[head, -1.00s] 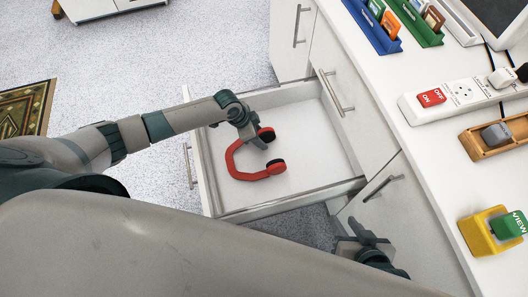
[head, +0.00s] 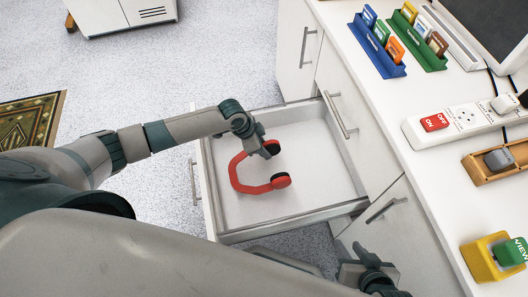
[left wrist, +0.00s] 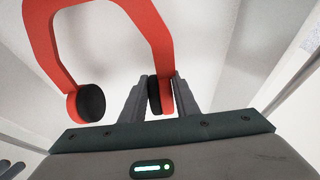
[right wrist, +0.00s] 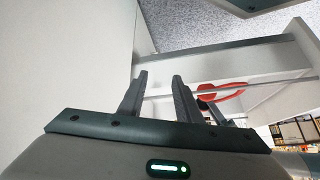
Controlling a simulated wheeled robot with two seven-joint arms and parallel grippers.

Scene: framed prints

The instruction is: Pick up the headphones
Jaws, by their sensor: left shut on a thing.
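The red headphones (head: 237,175) with black ear pads are in or just above the open white drawer (head: 315,170). My left gripper (head: 262,148) is shut on one earcup, seen between its fingers in the left wrist view (left wrist: 159,95). The other earcup (left wrist: 87,103) hangs free to the left there. I cannot tell whether the headphones touch the drawer floor. My right gripper (right wrist: 160,92) is open and empty, beside the cabinet front. The headphones (right wrist: 222,98) show partly behind its fingers in the right wrist view.
Drawer walls surround the headphones.

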